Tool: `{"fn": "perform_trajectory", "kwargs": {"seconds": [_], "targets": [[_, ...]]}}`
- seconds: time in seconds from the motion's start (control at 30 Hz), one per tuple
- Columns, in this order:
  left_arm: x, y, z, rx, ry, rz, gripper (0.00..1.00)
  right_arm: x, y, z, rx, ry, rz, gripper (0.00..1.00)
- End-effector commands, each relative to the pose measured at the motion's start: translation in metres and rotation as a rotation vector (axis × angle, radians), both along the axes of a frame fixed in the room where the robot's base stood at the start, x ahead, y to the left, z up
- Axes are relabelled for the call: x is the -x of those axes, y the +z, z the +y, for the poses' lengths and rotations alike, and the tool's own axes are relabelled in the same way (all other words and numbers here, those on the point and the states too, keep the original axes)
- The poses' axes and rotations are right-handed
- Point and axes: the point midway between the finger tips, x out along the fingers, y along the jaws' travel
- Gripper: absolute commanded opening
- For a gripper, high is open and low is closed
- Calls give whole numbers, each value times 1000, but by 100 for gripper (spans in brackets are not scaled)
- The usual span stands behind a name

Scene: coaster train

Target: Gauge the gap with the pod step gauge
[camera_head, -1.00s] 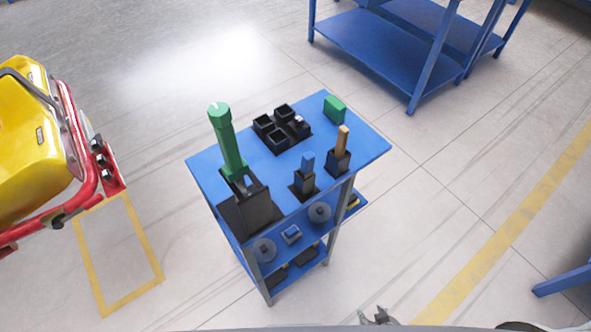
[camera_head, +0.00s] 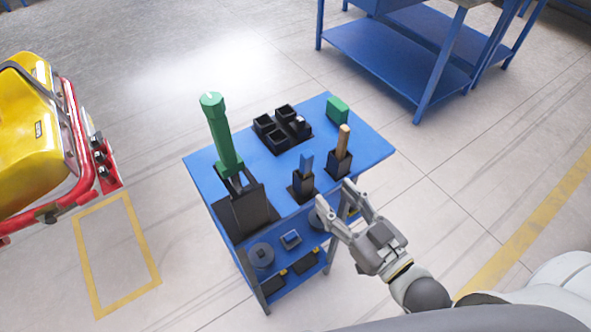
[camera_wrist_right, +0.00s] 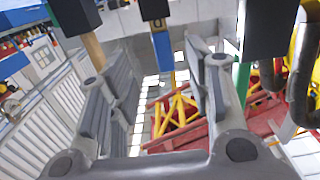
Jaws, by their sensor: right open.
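Two small upright tools stand in black holders on the blue cart (camera_head: 358,152): a blue one (camera_head: 305,162) and a tan one (camera_head: 344,136). I cannot tell which is the pod step gauge. My right gripper (camera_head: 332,208) is open and empty beside the cart's near right edge, close to the blue tool's holder (camera_head: 301,188). In the right wrist view, which looks upside down, the blue tool (camera_wrist_right: 163,52) shows between the open fingers, apart from them. The tan tool (camera_wrist_right: 95,50) is left of it. The gap cannot be made out. My left gripper is not in view.
A tall green-handled tool (camera_head: 220,135) stands in a large black holder (camera_head: 247,213). Black cups (camera_head: 277,138) and a green block (camera_head: 337,110) are also on the cart. The yellow and red coaster car (camera_head: 35,140) is at left, a blue table (camera_head: 400,45) behind.

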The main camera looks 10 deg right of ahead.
Motion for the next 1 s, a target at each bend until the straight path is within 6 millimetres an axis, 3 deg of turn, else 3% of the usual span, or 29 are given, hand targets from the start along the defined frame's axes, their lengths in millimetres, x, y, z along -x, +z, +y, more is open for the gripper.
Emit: {"fn": "perform_trajectory", "kwargs": {"seconds": [0.2, 0.5, 0.77, 1.0], "targets": [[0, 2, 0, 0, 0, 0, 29, -8, 15, 6, -11, 7, -27, 46], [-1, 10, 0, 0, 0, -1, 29, -42, 14, 18, -10, 7, -25, 46], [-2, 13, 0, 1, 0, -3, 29, -54, 13, 22, -9, 8, -22, 46], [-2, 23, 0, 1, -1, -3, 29, -80, 12, 29, -9, 7, -23, 46]]}}
